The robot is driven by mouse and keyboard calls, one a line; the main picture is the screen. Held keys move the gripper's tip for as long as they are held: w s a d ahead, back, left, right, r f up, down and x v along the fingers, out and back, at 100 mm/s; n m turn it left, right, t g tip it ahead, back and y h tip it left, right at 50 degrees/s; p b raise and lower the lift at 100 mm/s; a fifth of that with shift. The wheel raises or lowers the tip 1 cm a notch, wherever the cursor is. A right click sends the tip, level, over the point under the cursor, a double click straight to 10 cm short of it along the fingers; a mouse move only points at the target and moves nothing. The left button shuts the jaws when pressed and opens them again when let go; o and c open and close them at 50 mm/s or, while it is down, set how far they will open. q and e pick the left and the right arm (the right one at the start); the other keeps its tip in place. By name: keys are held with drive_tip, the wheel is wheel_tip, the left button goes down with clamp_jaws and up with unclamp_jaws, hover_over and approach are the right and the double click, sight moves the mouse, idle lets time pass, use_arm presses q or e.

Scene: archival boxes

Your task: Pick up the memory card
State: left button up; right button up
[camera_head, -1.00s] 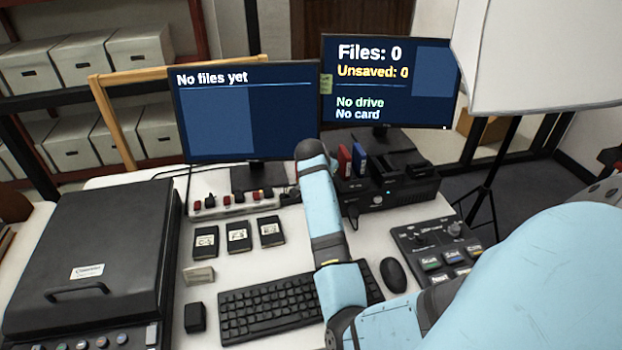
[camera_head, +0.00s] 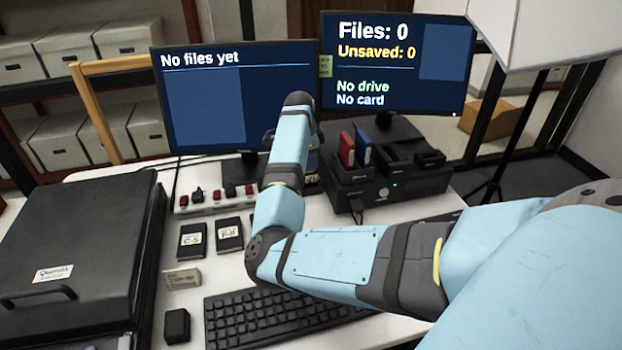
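A third is mostly covered by my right forearm. I cannot tell for sure which thing is the memory card. My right arm reaches in from the right, with its forearm standing up over the desk and its wrist bent over at the top. My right gripper (camera_head: 312,172) hangs behind the forearm by the dock, mostly hidden; its fingers cannot be made out. My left gripper is out of view.
A black dock (camera_head: 400,180) holds a red drive (camera_head: 346,150) and a blue drive (camera_head: 364,147). The right monitor (camera_head: 395,62) reads "No drive, No card". A power strip (camera_head: 215,199), keyboard (camera_head: 270,318), small black box (camera_head: 177,325) and large black case (camera_head: 80,230) surround the pieces.

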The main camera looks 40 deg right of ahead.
sight(311, 177)
drive_tip(key=shift+s+d+f+b, duration=0.1)
drive_tip(key=shift+f+b, duration=0.2)
drive_tip(key=shift+f, duration=1.5)
drive_tip(key=shift+s+d+f+b, duration=0.1)
drive_tip(key=shift+f+b, duration=0.15)
drive_tip(key=shift+f, duration=1.5)
clamp_jaws()
